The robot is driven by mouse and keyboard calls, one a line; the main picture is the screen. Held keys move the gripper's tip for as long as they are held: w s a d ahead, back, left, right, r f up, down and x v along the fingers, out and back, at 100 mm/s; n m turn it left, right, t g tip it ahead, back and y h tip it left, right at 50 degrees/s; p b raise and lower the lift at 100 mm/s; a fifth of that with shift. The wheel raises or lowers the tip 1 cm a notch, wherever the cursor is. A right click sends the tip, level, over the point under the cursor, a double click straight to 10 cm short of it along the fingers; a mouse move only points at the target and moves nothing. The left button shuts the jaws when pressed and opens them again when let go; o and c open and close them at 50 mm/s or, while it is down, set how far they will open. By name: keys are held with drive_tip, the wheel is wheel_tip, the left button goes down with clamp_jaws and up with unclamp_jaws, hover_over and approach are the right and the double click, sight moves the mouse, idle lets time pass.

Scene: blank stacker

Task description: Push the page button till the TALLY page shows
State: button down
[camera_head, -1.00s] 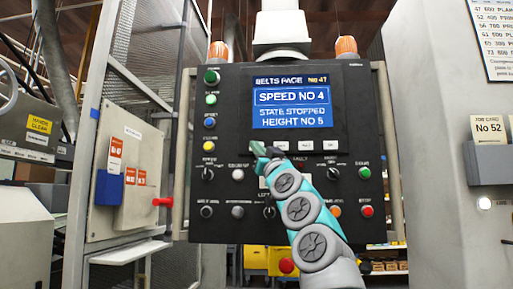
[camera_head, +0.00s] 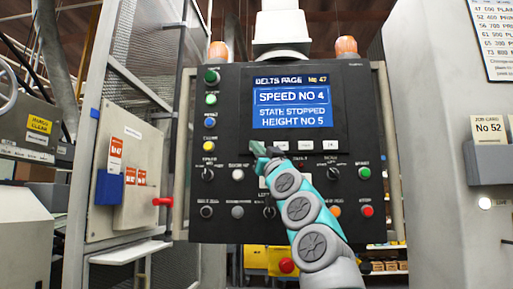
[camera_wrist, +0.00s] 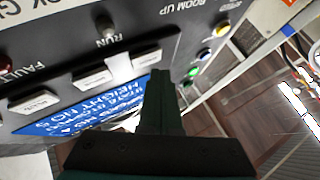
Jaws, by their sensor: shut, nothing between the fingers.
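The control panel's screen (camera_head: 291,107) is blue and reads BELTS PAGE, SPEED NO 4, STATE STOPPED, HEIGHT NO 5. A row of white page keys (camera_head: 306,145) sits just below it; the leftmost is largely hidden by my gripper. My gripper (camera_head: 257,149) is shut and empty, its tip at the left end of this row. In the wrist view, the shut fingers (camera_wrist: 157,76) overlap one white key (camera_wrist: 127,64), with more white keys (camera_wrist: 95,79) to the left. I cannot tell whether the fingertips touch the key.
Coloured buttons (camera_head: 211,99) line the panel's left side, with knobs and more buttons below the keys. A green button (camera_head: 364,173) and a red button (camera_head: 367,211) are at the right. A grey cabinet (camera_head: 440,120) stands to the right, a mesh guard to the left.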

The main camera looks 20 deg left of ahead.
drive_tip(key=shift+w, duration=0.1)
idle(0.3)
drive_tip(key=shift+w+a+p, duration=0.1)
drive_tip(key=shift+w+p, duration=0.2)
drive_tip(key=shift+p, duration=0.15)
drive_tip(key=shift+w+a+p, duration=0.1)
drive_tip(key=shift+w+p, duration=0.3)
idle(0.5)
drive_tip(key=shift+s, duration=0.15)
drive_tip(key=shift+s+d+b, duration=0.2)
drive_tip(key=shift+s+b, duration=0.5)
drive_tip(key=shift+b, duration=0.15)
